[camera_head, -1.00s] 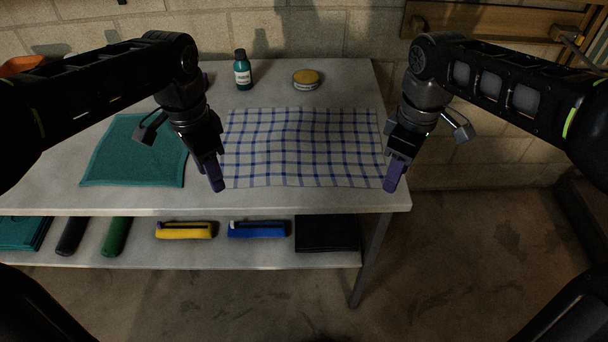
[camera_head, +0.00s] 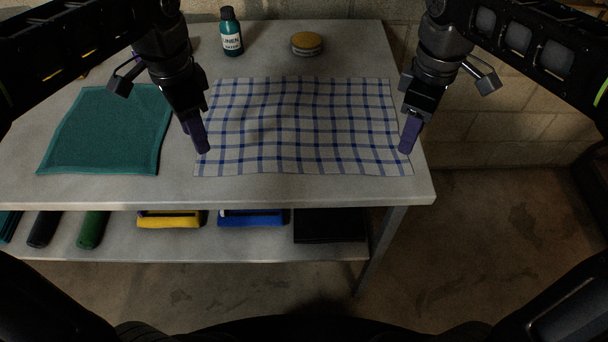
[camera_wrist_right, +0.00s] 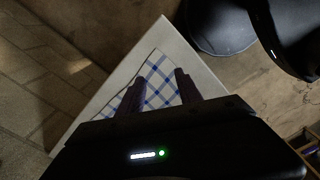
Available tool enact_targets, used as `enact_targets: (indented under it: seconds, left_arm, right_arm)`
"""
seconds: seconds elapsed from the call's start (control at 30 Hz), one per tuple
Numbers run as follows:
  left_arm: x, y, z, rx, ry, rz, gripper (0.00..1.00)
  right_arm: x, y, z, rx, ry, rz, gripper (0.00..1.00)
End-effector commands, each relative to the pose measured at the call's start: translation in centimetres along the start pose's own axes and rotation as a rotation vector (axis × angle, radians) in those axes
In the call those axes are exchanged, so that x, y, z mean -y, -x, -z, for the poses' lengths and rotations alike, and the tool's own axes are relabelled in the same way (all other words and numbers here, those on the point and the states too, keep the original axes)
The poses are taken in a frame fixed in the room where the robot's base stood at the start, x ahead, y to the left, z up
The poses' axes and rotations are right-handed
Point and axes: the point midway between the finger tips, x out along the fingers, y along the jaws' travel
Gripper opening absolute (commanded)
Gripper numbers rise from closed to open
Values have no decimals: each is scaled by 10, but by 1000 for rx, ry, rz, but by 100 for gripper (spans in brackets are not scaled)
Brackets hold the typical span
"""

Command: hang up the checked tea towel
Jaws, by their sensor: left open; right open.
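The checked tea towel (camera_head: 300,125), white with blue lines, lies spread flat on the table top in the head view. My left gripper (camera_head: 203,150) is open at the towel's left edge, fingers pointing down. My right gripper (camera_head: 406,150) is open at the towel's right edge, near its front right corner. In the right wrist view the open fingers of the right gripper (camera_wrist_right: 158,92) stand either side of a part of the towel (camera_wrist_right: 158,78). Neither gripper holds cloth. I cannot tell how high the fingertips are above it.
A teal cloth (camera_head: 108,130) lies left of the towel. A linen water bottle (camera_head: 231,32) and a round tin (camera_head: 306,43) stand behind it. The lower shelf (camera_head: 180,248) holds a yellow item (camera_head: 169,219), a blue item (camera_head: 252,218) and others. Floor right of the table is clear.

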Motion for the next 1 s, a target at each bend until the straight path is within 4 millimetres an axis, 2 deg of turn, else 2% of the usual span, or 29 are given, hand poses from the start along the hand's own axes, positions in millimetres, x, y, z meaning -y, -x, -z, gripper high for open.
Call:
enact_targets:
  seconds: [0.23,0.37,0.8,1.0]
  left_arm:
    - [0,0,0,0,0,0,42]
    - [0,-7,0,2,0,-1,42]
    - [0,-66,0,3,1,-2,42]
    - [0,-79,0,0,0,-1,42]
  right_arm:
    - [0,0,0,0,0,0,42]
    - [0,-7,0,2,0,1,42]
    - [0,-66,0,3,0,3,42]
    - [0,-79,0,0,0,1,42]
